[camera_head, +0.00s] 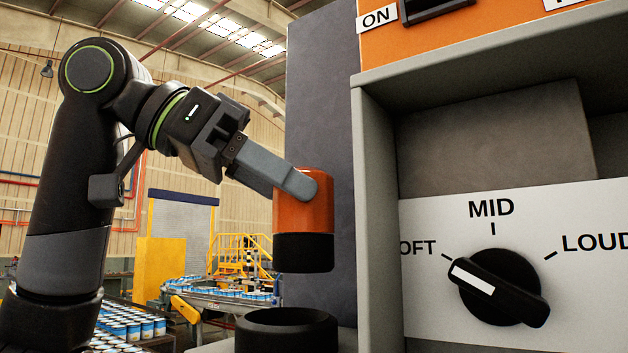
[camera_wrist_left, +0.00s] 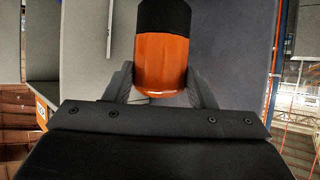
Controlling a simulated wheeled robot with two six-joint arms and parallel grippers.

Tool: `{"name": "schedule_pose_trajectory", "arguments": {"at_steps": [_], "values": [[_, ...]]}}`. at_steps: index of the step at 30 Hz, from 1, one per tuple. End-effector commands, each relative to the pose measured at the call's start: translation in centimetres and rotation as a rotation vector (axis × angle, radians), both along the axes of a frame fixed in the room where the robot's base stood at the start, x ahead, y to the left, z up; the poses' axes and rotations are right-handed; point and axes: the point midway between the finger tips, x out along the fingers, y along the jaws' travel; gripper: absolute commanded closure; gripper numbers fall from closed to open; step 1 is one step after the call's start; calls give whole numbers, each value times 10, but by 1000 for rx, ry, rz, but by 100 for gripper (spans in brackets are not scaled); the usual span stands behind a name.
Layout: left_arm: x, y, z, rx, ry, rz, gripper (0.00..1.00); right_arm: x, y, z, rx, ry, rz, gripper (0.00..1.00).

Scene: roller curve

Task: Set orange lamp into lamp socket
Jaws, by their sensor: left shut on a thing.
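The orange lamp (camera_head: 303,214) is an upright orange cylinder with a black lower part. My left gripper (camera_head: 305,187) is shut on its upper orange part. The lamp hangs above the lamp socket (camera_head: 287,331), a black round ring at the bottom of the head view. A visible gap separates the lamp's black base from the socket, and the lamp sits slightly right of the socket's middle. In the left wrist view the lamp (camera_wrist_left: 163,60) is between the two fingers (camera_wrist_left: 160,88), black end pointing up in the picture. The right gripper is not in view.
A grey cabinet wall (camera_head: 372,200) stands close to the right of the lamp. Its panel has a black knob (camera_head: 498,287) pointing toward SOFT, and an orange ON panel (camera_head: 470,40) above. A conveyor with several cans (camera_head: 225,290) is in the background. Free space is left of the lamp.

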Motion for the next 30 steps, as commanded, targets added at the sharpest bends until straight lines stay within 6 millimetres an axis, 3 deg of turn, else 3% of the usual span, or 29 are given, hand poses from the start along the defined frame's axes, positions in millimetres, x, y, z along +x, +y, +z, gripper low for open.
{"name": "schedule_pose_trajectory", "arguments": {"at_steps": [3,8,21,30], "values": [[1,0,-8,-1,0,1,75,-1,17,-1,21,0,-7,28],[1,0,-21,0,1,0,75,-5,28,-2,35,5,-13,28],[0,0,-53,-1,0,1,75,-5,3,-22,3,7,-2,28],[0,1,-56,-1,1,0,75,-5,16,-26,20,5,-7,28]]}}
